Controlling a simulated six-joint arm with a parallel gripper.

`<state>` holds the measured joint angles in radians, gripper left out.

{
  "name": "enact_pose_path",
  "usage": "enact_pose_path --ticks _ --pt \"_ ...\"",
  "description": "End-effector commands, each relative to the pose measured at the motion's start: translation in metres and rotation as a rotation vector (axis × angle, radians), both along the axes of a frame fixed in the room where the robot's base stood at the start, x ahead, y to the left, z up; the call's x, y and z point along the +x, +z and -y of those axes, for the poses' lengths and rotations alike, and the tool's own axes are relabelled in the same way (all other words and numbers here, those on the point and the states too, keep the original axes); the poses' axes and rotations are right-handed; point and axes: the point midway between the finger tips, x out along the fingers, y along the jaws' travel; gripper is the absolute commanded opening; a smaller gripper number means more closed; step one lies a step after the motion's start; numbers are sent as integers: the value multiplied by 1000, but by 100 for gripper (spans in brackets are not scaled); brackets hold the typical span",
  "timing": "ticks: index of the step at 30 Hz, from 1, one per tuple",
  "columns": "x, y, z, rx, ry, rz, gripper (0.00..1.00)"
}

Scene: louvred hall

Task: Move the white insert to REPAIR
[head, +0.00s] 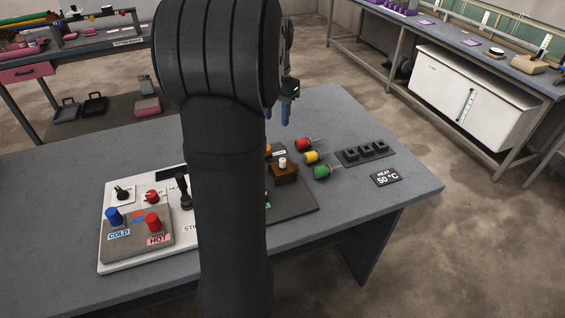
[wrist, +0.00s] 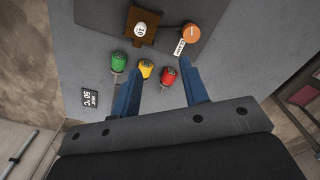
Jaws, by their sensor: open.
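The white insert (head: 283,163) sits in a brown block (head: 285,175) on the dark mat right of my arm. In the wrist view the insert (wrist: 140,29) shows as a white round piece with dark marks in the brown block (wrist: 151,17). A small white label (wrist: 180,47) lies beside an orange round piece (wrist: 190,32); its word is too small to read surely, so I cannot tell where REPAIR is. My gripper (wrist: 160,70) is open and empty, with blue fingers apart. In the head view its fingers (head: 287,113) are above the table, away from the insert.
Red (head: 304,144), yellow (head: 312,157) and green (head: 321,172) bulb-like pieces lie near the insert. A dark socketed strip (head: 365,153) and a HEAT 50 °C plate (head: 386,178) are at right. A COLD/HOT panel (head: 138,252) stands left. My arm hides the table's middle.

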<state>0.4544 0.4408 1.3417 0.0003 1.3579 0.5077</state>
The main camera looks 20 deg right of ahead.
Motion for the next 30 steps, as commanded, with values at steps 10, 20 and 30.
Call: enact_pose_path --ticks 10,20,30 --pt "-35 -32 2 1 -550 -1 41" --pt "-38 -51 2 1 -611 -3 41" --pt "-38 -98 2 2 -609 -4 41"
